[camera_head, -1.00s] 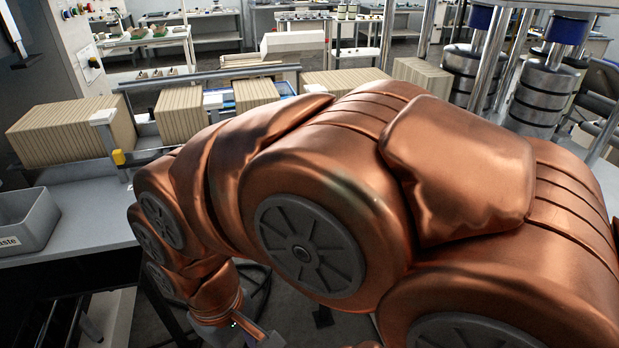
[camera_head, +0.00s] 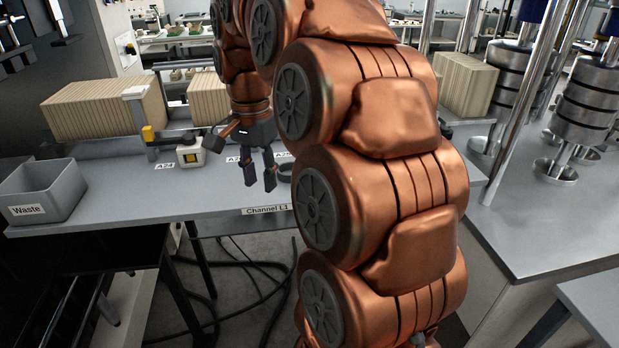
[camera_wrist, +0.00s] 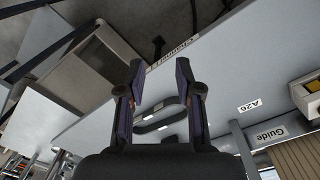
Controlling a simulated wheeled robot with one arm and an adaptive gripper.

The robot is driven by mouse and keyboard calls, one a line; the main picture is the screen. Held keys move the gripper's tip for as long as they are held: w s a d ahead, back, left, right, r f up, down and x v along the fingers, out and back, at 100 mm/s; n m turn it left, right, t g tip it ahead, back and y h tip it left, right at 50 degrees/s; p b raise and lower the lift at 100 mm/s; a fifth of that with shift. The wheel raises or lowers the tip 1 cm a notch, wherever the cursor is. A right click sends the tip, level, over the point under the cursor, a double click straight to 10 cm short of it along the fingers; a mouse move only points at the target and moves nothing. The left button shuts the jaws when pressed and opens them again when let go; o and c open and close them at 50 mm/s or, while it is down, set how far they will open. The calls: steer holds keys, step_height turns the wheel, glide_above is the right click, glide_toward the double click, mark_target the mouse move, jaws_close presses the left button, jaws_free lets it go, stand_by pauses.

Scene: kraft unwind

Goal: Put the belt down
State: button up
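The belt is a dark thin loop (camera_wrist: 160,120) on the grey bench top, seen between and beyond my fingers in the wrist view. In the head view, part of the dark belt (camera_head: 286,171) shows on the bench just right of my gripper; my arm hides the rest. My gripper (camera_head: 259,182) points down over the front part of the bench, with a gap between its two fingers. In the wrist view my gripper (camera_wrist: 160,75) is also open, with nothing pinched between the fingertips. I cannot tell whether a finger touches the belt.
The bench edge carries a "Channel L1" label (camera_head: 267,210). A grey Waste bin (camera_head: 40,197) stands at the left end. A small yellow-and-white box (camera_head: 190,154) sits left of my gripper. Kraft stacks (camera_head: 105,107) stand behind. Metal cylinders (camera_head: 590,105) stand at right.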

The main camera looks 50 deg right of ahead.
steer(key=shift+w+d+f+m+t+b, duration=0.1)
steer(key=shift+w+d+f+m+b, duration=0.35)
steer(key=shift+d+m, duration=1.7)
steer(key=shift+w+d+f+m+t+b, duration=0.15)
steer(key=shift+d+m+b, duration=0.8)
steer(key=shift+d, duration=2.1)
steer(key=shift+w+d+f+m+t+b, duration=0.1)
steer(key=shift+w+d+f+m+b, duration=0.2)
steer(key=shift+d+m, duration=1.95)
steer(key=shift+s+d+f+n+p, duration=0.1)
steer(key=shift+f+n+p, duration=0.15)
steer(key=shift+f, duration=0.2)
steer(key=shift+s+d+f+n+p, duration=0.1)
steer(key=shift+f+p, duration=0.25)
steer(key=shift+f, duration=0.1)
steer(key=shift+f+p, duration=0.55)
steer(key=shift+f, duration=1.2)
jaws_close()
